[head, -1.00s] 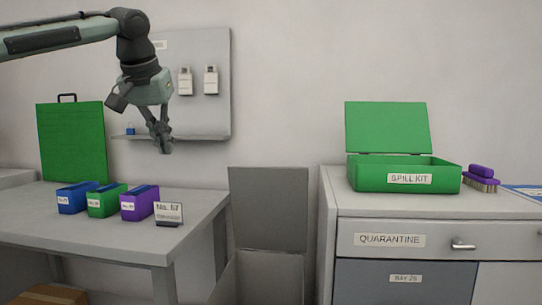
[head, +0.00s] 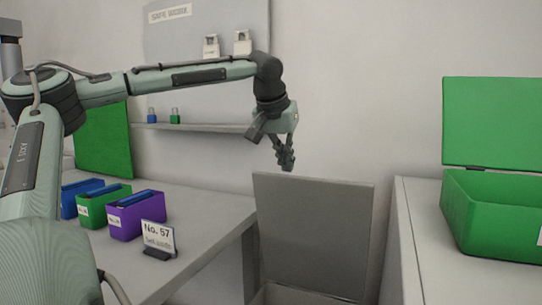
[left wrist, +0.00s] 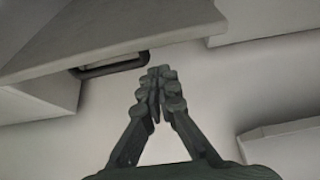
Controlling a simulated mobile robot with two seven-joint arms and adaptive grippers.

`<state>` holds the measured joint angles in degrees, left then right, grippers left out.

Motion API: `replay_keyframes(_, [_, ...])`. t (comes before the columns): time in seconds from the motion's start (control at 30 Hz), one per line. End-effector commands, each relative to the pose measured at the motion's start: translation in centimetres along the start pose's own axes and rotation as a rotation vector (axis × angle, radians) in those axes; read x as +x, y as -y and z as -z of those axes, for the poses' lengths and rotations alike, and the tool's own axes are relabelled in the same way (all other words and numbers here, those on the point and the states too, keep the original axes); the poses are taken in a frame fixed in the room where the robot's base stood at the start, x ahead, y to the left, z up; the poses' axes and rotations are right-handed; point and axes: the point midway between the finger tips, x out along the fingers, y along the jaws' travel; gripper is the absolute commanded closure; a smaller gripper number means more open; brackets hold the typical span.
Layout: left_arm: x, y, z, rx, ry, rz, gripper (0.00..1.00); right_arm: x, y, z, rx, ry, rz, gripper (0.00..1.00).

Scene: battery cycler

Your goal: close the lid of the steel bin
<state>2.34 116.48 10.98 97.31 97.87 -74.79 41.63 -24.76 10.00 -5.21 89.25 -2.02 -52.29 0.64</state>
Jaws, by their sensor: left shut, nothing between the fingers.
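The steel bin (head: 283,296) stands on the floor between the table and the cabinet, its body mostly cut off by the bottom of the head view. Its flat grey lid (head: 313,235) is open and stands upright against the wall side. My left gripper (head: 287,165) hangs fingers down, just above the lid's top edge toward its left corner in the picture. It looks apart from the lid, though the depth gap is hard to judge. Its fingers are shut and empty, as the left wrist view (left wrist: 157,75) also shows. My right gripper is not in view.
The table (head: 215,220) at left holds blue, green and purple boxes (head: 136,216) and a "No. 57" sign (head: 158,238). A wall shelf (head: 205,127) is behind my arm. The cabinet (head: 420,235) at right carries an open green case (head: 490,215).

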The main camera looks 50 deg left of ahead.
Motion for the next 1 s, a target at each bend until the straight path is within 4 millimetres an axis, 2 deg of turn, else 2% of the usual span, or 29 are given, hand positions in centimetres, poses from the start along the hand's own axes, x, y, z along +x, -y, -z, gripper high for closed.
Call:
replay_keyframes(0.2, [-0.7,0.0,-1.7,-0.001,0.0,0.0,1.0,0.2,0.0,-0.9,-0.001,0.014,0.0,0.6])
replay_keyframes(0.37, [-0.8,0.0,-2.2,-0.001,0.001,0.0,1.0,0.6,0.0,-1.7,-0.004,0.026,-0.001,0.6])
replay_keyframes(0.57, [-0.8,0.0,-2.2,-0.001,0.001,0.001,1.0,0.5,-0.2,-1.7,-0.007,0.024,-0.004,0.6])
replay_keyframes(0.87, [-0.6,0.0,-2.3,0.0,-0.01,0.001,1.0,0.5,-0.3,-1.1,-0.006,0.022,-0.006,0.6])
replay_keyframes(1.0, [-0.3,0.0,-2.5,0.0,-0.031,0.0,1.0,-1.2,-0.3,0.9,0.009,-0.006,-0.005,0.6])
